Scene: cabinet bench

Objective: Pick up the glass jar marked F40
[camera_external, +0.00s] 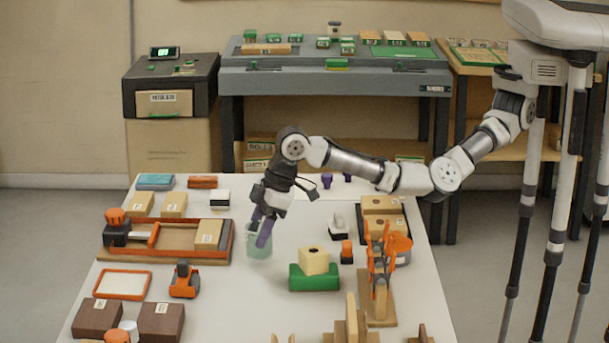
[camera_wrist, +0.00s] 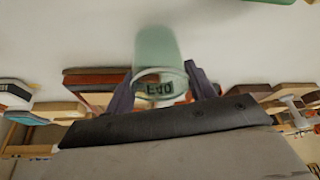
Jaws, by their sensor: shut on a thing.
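The glass jar (camera_external: 259,242) is pale green and see-through, over the left middle of the white table. My gripper (camera_external: 264,229) has purple fingers and comes down onto the jar from above. In the wrist view my gripper (camera_wrist: 160,88) has one finger on each side of the jar's rim and is shut on it. The jar looks slightly tilted in the external view. I cannot tell whether its base touches the table.
An orange-edged wooden tray (camera_external: 172,240) lies left of the jar. A green block (camera_external: 314,279) with a wooden block (camera_external: 314,261) on it stands to the right. An orange stand (camera_external: 380,265) is farther right. The white table (camera_external: 235,305) is bare in front of the jar.

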